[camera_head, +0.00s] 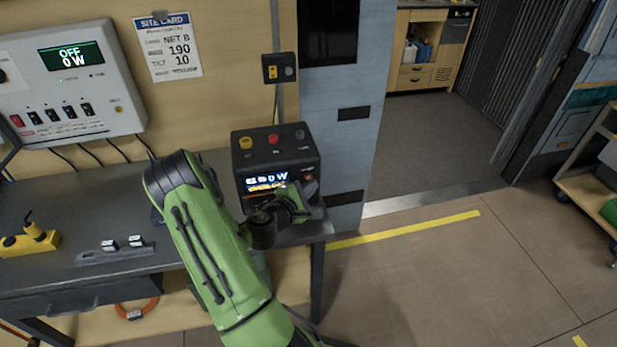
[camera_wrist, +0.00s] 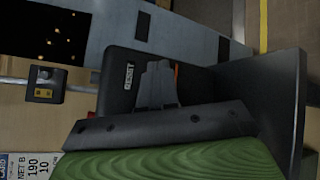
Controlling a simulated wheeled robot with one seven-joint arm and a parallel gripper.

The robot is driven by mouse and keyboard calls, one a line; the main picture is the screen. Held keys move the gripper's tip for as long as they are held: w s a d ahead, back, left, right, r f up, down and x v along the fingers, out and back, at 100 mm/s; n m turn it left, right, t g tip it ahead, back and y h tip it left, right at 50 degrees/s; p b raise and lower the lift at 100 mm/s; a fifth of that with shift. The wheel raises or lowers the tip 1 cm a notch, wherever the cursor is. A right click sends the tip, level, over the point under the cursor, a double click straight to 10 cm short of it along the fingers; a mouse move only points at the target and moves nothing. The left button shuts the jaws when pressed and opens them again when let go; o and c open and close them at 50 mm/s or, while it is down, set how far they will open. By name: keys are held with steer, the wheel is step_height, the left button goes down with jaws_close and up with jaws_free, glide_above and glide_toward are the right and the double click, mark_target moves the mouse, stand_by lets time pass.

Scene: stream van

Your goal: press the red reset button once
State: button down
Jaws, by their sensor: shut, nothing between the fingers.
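The black control box (camera_head: 277,163) stands at the right end of the bench. A small red button (camera_head: 309,178) sits at the right of its front face, beside the lit display. In the wrist view, a RESET label (camera_wrist: 129,76) shows on the box, with a sliver of red-orange (camera_wrist: 176,75) partly hidden behind my fingers. My gripper (camera_head: 302,190) is in front of the box's lower right front, close to that button. In the wrist view, my gripper (camera_wrist: 158,68) is shut and empty, pointing at the box face. I cannot tell whether the fingertips touch the button.
The box top carries a yellow button (camera_head: 245,142), another red button (camera_head: 273,138) and a grey one (camera_head: 299,135). A wall panel (camera_head: 70,82) reads OFF, 0 W. A yellow device (camera_head: 30,241) lies on the bench's left.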

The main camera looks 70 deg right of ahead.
stand_by(0.5)
steer(key=shift+w+d+p, duration=0.2)
steer(key=shift+d+p, duration=0.1)
steer(key=shift+d, duration=0.1)
steer(key=shift+w+d, duration=0.15)
steer(key=shift+d, duration=0.1)
stand_by(0.6)
steer(key=shift+s+a+b, duration=0.35)
steer(key=shift+a, duration=0.25)
steer(key=shift+a, duration=0.1)
